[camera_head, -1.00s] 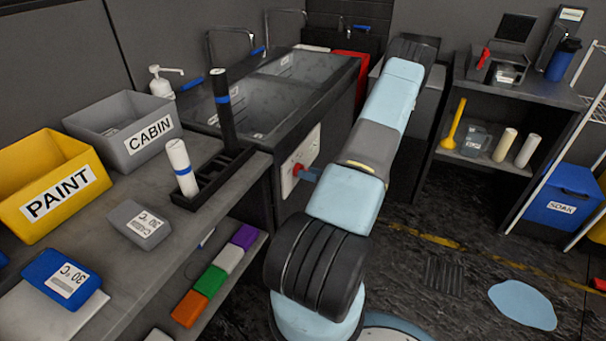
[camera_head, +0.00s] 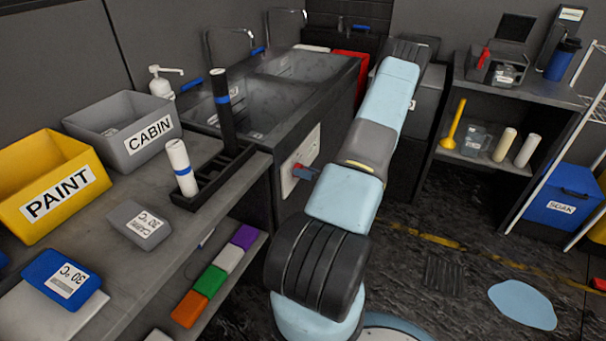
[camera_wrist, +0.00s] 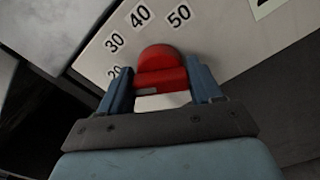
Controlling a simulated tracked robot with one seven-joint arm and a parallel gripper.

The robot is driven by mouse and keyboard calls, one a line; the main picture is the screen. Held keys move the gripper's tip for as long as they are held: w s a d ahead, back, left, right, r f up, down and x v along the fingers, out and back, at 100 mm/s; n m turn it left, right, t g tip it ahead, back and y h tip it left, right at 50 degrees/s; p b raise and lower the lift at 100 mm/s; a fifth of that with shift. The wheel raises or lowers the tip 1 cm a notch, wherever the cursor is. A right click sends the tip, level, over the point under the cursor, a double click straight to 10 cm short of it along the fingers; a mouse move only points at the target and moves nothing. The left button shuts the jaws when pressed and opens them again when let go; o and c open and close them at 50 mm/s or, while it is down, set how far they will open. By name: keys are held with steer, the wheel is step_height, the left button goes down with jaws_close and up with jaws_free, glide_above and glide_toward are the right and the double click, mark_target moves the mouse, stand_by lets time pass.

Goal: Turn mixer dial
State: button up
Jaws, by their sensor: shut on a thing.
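The mixer dial (camera_wrist: 160,68) is a red knob on a white panel (camera_wrist: 92,62) with printed numbers, of which 30, 40 and 50 read clearly and one more is partly hidden. My gripper (camera_wrist: 163,85) is shut on the dial, with one blue finger on each side of it. The knob's rounded end points up toward the gap between 40 and 50 in the wrist view. In the head view the panel (camera_head: 312,145) is on the side of the sink unit, and the red dial (camera_head: 296,170) shows just left of my gripper (camera_head: 304,172).
A double sink (camera_head: 262,108) stands above the panel. The bench at left holds a yellow PAINT bin (camera_head: 45,180), a grey CABIN bin (camera_head: 115,125) and a black rack (camera_head: 210,185). A shelf unit (camera_head: 480,165) and blue SOAK bin (camera_head: 560,195) stand right.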

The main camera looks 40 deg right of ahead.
steer(key=shift+c, duration=0.7)
steer(key=shift+a, duration=0.3)
steer(key=shift+d, duration=0.25)
steer(key=shift+c, duration=0.2)
steer(key=shift+r+m, duration=0.1)
steer(key=shift+m, duration=0.4)
steer(key=m, duration=0.6)
steer(key=shift+d+m, duration=0.25)
steer(key=shift+m, duration=0.05)
steer(key=o, duration=0.9)
steer(key=shift+o, duration=0.5)
steer(key=shift+a, duration=0.1)
